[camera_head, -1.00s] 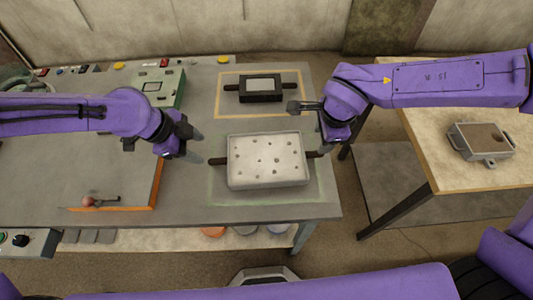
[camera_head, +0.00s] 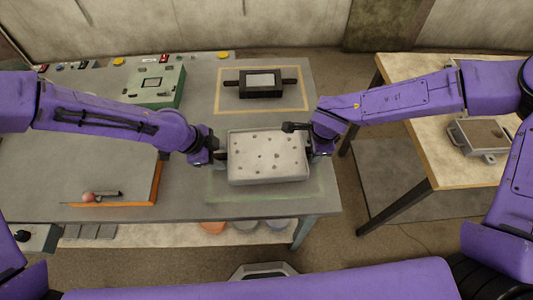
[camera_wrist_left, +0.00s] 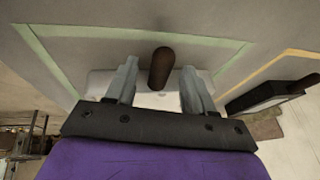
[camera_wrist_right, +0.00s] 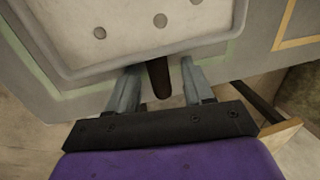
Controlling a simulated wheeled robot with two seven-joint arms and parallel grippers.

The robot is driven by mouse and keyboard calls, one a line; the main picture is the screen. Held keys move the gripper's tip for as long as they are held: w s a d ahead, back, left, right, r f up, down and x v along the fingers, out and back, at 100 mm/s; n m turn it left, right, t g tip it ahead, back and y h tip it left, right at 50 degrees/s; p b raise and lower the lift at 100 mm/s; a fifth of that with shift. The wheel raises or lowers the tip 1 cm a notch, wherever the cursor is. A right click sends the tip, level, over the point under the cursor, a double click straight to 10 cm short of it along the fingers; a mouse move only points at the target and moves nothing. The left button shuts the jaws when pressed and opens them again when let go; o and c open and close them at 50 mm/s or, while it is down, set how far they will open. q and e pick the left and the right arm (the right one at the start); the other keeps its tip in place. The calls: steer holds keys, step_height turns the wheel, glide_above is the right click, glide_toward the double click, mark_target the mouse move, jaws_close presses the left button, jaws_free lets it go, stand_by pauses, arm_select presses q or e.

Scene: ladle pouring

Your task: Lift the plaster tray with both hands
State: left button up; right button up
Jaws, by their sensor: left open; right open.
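The plaster tray (camera_head: 267,156) is a pale box with several holes in its top, lying on the grey table inside a green outline. It has a dark handle at each end. My left gripper (camera_head: 220,156) is at its left end, open, and the left handle (camera_wrist_left: 161,68) stands between its fingers in the left wrist view. My right gripper (camera_head: 318,152) is at its right end, open, and the right handle (camera_wrist_right: 159,79) lies between its fingers in the right wrist view. Neither gripper is closed on a handle. In the head view the grippers mostly hide the handles.
A dark box with two handles (camera_head: 261,84) sits behind the tray inside a yellow outline. A green device (camera_head: 158,86) stands at the back left. An orange-edged board (camera_head: 112,205) lies left, with a red-knobbed tool on it. A wooden side table (camera_head: 445,175) at right holds a grey container (camera_head: 479,138).

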arm_select(q)
jaws_close()
arm_select(e)
jaws_close()
arm_select(q)
steer(key=shift+r, duration=0.15)
arm_select(e)
steer(key=shift+r, duration=0.1)
stand_by(0.9)
